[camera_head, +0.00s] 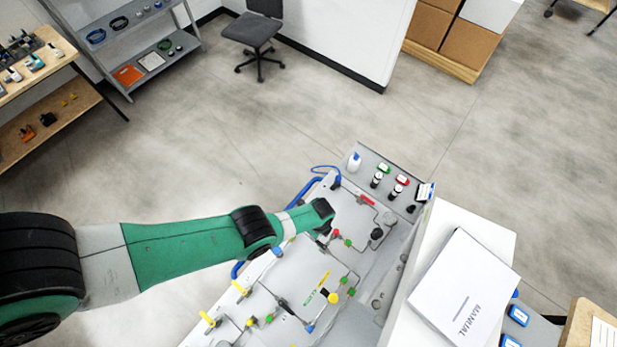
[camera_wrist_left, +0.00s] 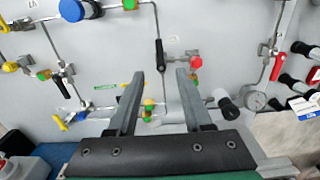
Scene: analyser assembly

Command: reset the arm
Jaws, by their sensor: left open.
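My left arm (camera_head: 190,252) comes in from the left, stretched out over the grey analyser panel (camera_head: 296,270). Its wrist end is above the panel's upper part, and the jaws are hidden there in the head view. In the left wrist view my left gripper (camera_wrist_left: 158,74) is open, with nothing held between its two fingers. A black valve handle (camera_wrist_left: 160,54) on the panel appears just beyond and between the fingertips; I cannot tell the gap. A red-and-green valve (camera_wrist_left: 194,66) shows beside the right fingertip. My right gripper is in neither view.
The panel carries thin pipes, yellow handles (camera_head: 208,319) and a gauge (camera_wrist_left: 255,100). Small bottles (camera_head: 377,179) stand at its far end. A manual (camera_head: 463,290) lies on the white surface at right. A chair (camera_head: 254,32) and shelves (camera_head: 135,40) stand farther back; the floor between is clear.

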